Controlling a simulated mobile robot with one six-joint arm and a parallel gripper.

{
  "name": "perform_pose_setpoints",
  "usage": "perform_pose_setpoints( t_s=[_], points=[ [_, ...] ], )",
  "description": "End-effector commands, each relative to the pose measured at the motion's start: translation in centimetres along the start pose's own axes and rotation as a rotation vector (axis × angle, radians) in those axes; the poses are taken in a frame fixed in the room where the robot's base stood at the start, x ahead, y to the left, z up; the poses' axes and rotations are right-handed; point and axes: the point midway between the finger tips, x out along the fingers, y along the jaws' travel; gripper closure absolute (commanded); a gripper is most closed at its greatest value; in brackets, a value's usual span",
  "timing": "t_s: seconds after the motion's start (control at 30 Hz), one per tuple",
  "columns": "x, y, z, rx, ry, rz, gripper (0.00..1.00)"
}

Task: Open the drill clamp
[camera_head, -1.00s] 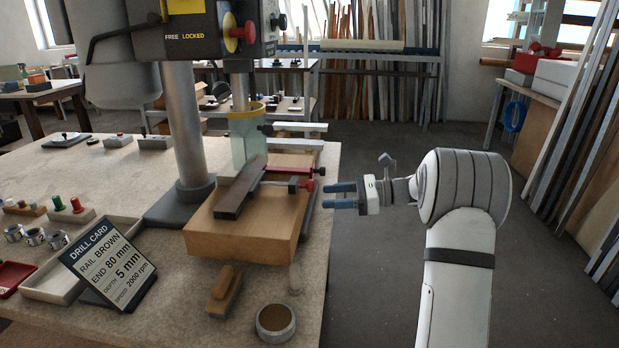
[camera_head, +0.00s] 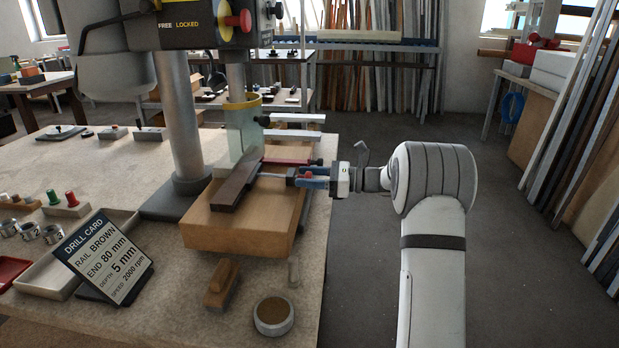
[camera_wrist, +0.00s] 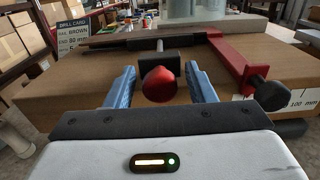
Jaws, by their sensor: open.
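The drill clamp (camera_head: 287,162) sits at the right side of the wooden drill table (camera_head: 240,235). In the wrist view its red frame (camera_wrist: 232,62) ends in a black knob (camera_wrist: 272,95) at right. A round red clamp handle (camera_wrist: 160,84) faces me, with a dark block and a thin spindle behind it. The spindle points towards the brown rail (camera_head: 237,187) lying on the table. My gripper (camera_head: 300,180) is open. In the wrist view its blue fingers (camera_wrist: 160,70) stand on either side of the red handle, with visible gaps. Whether the fingers touch anything is not clear.
The drill press column (camera_head: 180,115) and a clear guard (camera_head: 242,130) stand behind the rail. A drill card (camera_head: 100,257), a wooden brush (camera_head: 221,284) and a round dish (camera_head: 273,316) are in front. Open floor lies right of the bench.

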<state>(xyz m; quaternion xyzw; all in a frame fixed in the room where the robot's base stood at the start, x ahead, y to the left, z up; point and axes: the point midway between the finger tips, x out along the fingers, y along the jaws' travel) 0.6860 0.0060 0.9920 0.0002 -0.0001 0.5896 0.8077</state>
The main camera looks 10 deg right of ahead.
Motion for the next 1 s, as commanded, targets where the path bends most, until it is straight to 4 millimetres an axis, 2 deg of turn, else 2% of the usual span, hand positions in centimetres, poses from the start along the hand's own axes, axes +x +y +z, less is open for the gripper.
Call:
perform_pose_setpoints(
  t_s=[0.1, 0.7, 1.0],
  points=[
    [-0.04, -0.01, 0.00, 0.000, 0.000, 0.000, 0.52],
    [-0.15, -0.05, 0.00, 0.000, 0.000, -0.002, 1.00],
    [-0.18, 0.04, 0.08, 0.000, 0.000, 0.003, 1.00]
  ],
)
